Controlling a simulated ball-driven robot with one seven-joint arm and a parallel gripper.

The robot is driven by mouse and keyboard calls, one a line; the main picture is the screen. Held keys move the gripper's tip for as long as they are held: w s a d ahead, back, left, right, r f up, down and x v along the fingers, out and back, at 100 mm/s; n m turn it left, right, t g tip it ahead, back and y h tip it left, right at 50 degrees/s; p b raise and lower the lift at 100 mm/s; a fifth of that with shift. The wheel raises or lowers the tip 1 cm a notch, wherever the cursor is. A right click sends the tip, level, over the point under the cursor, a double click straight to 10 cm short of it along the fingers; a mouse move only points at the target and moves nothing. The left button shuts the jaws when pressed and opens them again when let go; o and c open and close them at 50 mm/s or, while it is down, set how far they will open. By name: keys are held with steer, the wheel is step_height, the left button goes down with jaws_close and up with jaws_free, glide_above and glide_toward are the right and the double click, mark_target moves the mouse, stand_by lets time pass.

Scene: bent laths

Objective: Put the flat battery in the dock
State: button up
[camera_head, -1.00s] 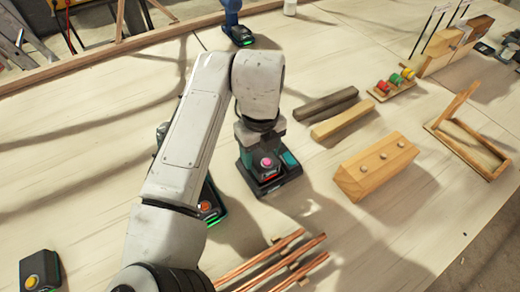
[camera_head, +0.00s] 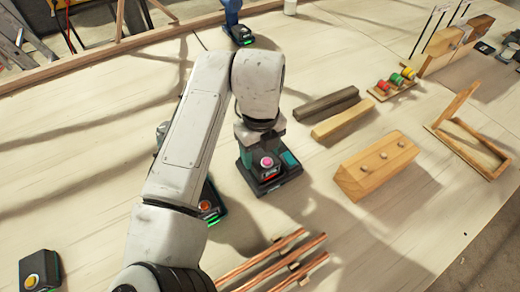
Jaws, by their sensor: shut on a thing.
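My gripper (camera_head: 264,143) points down at the middle of the table, shut on a dark battery (camera_head: 266,163) with a pink button on top. The battery is upright, at a low black dock (camera_head: 270,185) with a rim around its base. The gripper and the battery's own body hide part of the dock. I cannot tell from this angle whether the battery sits fully down in it.
My arm covers part of a unit with an orange button and green light (camera_head: 209,207). A similar unit (camera_head: 40,271) stands at the lower left. Copper rods (camera_head: 275,262) lie in front; a wooden block (camera_head: 376,166) and two bars (camera_head: 342,120) lie right. Bare table lies between.

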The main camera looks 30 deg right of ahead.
steer(key=shift+f+b, duration=0.35)
steer(key=shift+f, duration=0.05)
steer(key=o, duration=1.4)
steer(key=shift+r, duration=0.1)
steer(key=shift+r+p, duration=2.5)
steer(key=shift+r, duration=0.9)
